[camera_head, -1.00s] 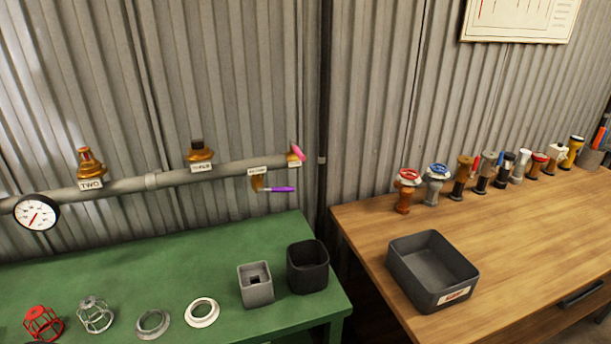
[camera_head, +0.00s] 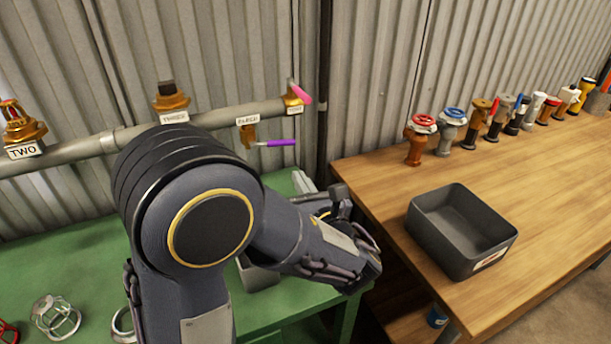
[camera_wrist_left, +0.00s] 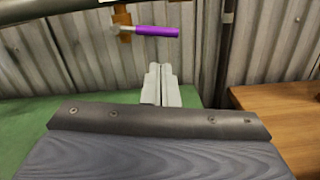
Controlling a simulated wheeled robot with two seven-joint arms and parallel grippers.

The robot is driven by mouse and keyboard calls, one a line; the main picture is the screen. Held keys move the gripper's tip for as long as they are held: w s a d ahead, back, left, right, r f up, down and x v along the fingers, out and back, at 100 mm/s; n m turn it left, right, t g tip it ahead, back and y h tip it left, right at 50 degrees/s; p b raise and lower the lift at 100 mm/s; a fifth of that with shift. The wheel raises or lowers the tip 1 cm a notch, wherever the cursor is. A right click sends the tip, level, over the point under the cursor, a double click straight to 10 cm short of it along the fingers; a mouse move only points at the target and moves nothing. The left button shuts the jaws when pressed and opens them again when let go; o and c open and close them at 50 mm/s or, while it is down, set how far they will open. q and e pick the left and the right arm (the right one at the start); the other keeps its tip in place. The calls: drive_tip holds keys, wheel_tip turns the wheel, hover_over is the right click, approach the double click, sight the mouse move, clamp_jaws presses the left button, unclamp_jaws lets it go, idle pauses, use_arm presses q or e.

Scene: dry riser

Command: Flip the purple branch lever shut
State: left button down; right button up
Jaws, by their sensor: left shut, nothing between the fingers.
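The purple branch lever (camera_head: 281,143) sticks out level to the right from a small brass valve (camera_head: 249,137) under the grey pipe. It also shows in the left wrist view (camera_wrist_left: 157,31), near the top. My left gripper (camera_head: 303,182) shows only as pale fingers past my forearm, below and a little right of the lever in the head view. In the left wrist view its fingers (camera_wrist_left: 161,84) are together, empty, and appear apart from the lever. My right gripper is not in view.
A pink lever (camera_head: 300,92) sits at the pipe's end, just above the purple one. A dark vertical post (camera_head: 324,95) stands right of it. My left arm covers much of the green table (camera_head: 90,250). A grey bin (camera_head: 462,235) and several valves stand on the wooden bench (camera_head: 375,180).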

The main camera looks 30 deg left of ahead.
sight(275, 143)
use_arm(q)
drive_tip(key=x, duration=0.8)
drive_tip(key=shift+a, duration=0.2)
